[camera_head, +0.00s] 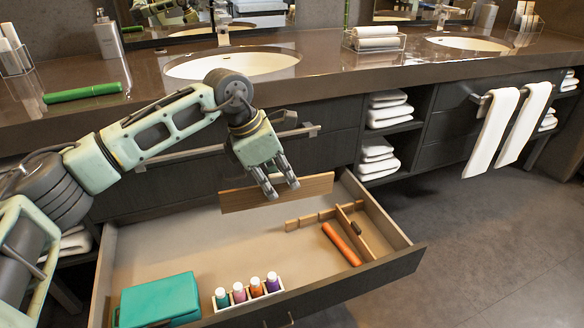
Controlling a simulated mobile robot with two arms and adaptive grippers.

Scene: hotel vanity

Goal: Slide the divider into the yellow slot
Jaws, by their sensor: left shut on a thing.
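My left gripper (283,189) is shut on a flat wooden divider (236,200). It holds the divider lengthwise, nearly level, over the back part of the open drawer (195,240). A low notched wooden strip (312,218) and a crosswise wooden piece (352,229) stand at the drawer's right side, below and right of the held divider. I cannot make out a yellow slot. The gap between the divider's lower edge and the drawer floor is hard to judge. My right gripper is not in view.
An orange stick (341,244) lies beside the crosswise piece. A teal box (160,298) and a white rack of several small bottles (247,293) sit at the drawer's front. The drawer floor's middle is clear. The counter edge (330,75) overhangs behind.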

